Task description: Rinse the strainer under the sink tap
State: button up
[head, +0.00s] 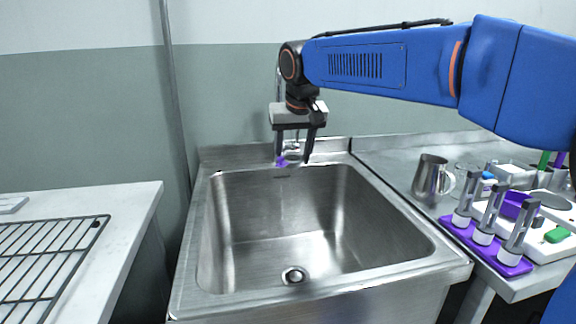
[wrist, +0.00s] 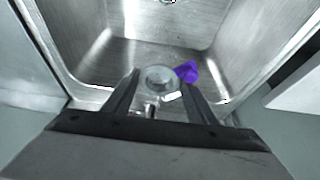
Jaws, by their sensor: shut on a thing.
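My gripper (head: 293,157) points down at the back edge of the steel sink (head: 215,240), near the tap (head: 292,145), which is mostly hidden behind it. It is shut on the strainer, a small piece with a purple part (head: 281,162) and a pale round part. In the wrist view the strainer's pale round part (wrist: 160,78) sits between the fingers, with its purple part (wrist: 187,71) by the right finger. The strainer is over the back of the basin, above its floor. I cannot tell whether water is running.
The basin is empty, with a drain (head: 294,275) in its floor. On the right counter stand a steel jug (head: 432,178), a purple rack (head: 460,232) with steel-topped tubes and a white tray (head: 545,247). A wire rack (head: 45,262) lies on the left counter.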

jog(key=s+d, duration=0.4)
jog(key=s, duration=0.2)
jog(key=shift+s+d, duration=0.2)
jog(key=shift+d, duration=0.15)
dwell(0.5)
jog(key=shift+r, duration=0.1)
dwell(1.1)
jog(key=s+d+r, duration=0.3)
jog(key=s+r, duration=0.1)
dwell(0.6)
jog(key=shift+w+f, duration=0.1)
jog(key=shift+f, duration=0.05)
dwell(0.4)
jog(key=w+a+f, duration=0.1)
jog(key=w+f, duration=0.1)
jog(key=w+a+f, duration=0.1)
jog(key=w+a, duration=0.1)
jog(key=shift+w+a+f, duration=0.15)
jog(key=shift+f, duration=0.25)
